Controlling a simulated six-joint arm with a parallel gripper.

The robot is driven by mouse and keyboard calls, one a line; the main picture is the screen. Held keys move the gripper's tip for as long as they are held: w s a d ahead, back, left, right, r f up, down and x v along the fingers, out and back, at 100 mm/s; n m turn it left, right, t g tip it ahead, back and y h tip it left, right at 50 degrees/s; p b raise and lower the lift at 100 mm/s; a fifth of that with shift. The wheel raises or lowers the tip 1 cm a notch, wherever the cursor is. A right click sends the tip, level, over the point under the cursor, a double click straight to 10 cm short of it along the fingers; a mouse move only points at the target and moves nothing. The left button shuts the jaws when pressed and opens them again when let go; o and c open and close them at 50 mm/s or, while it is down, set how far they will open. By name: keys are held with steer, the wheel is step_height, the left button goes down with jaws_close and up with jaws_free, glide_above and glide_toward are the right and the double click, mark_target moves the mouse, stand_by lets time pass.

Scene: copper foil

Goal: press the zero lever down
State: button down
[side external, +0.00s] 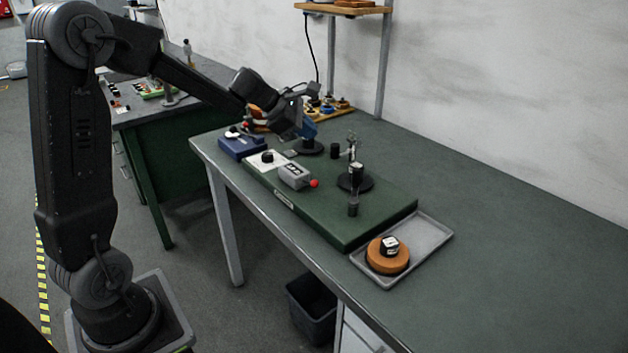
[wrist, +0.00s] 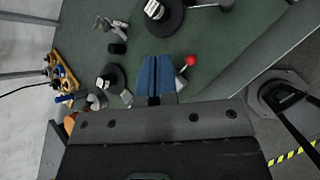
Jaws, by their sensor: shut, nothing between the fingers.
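The lever with a red ball end (side external: 314,183) sticks out of a small grey box (side external: 293,175) on the green instrument base (side external: 310,210). In the wrist view the red ball (wrist: 190,60) shows just right of my fingers, on a thin metal rod. The grey box is mostly hidden there behind my fingers. My gripper (side external: 309,131) is above the far part of the base in the side view, apart from the lever. Its blue fingers (wrist: 154,80) are shut together with nothing between them.
A grey tray (side external: 436,238) with an orange disc (side external: 387,262) stands at the base's near end. A round black stand (side external: 355,183) and posts rise from the base. A blue box (side external: 242,147) is at the left. The table's right side is clear.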

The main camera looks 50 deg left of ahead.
mark_target(313, 181)
steer(key=a+n, duration=0.1)
steer(key=w+a+f+n, duration=0.1)
steer(key=a, duration=0.1)
steer(key=a+f+n, duration=0.1)
steer(key=shift+w+a+f+n+t+y, duration=0.15)
steer(key=shift+w+f+n+t+y, duration=0.05)
steer(key=shift+w+n+t+y, duration=0.15)
steer(key=shift+d+f, duration=0.55)
steer(key=shift+f, duration=0.8)
steer(key=shift+d+f, duration=0.55)
steer(key=shift+f, duration=0.85)
steer(key=shift+d+f, duration=0.55)
steer(key=shift+f, duration=0.8)
steer(key=shift+f, duration=0.1)
steer(key=shift+d+f, duration=0.2)
steer(key=shift+f, duration=0.1)
steer(key=shift+d+f, duration=0.2)
steer(key=shift+f, duration=0.4)
steer(key=shift+d+f, duration=0.2)
steer(key=shift+f, duration=0.35)
steer(key=shift+a+r, duration=0.3)
steer(key=shift+r, duration=0.5)
steer(key=shift+a+r, duration=0.3)
steer(key=shift+r, duration=0.5)
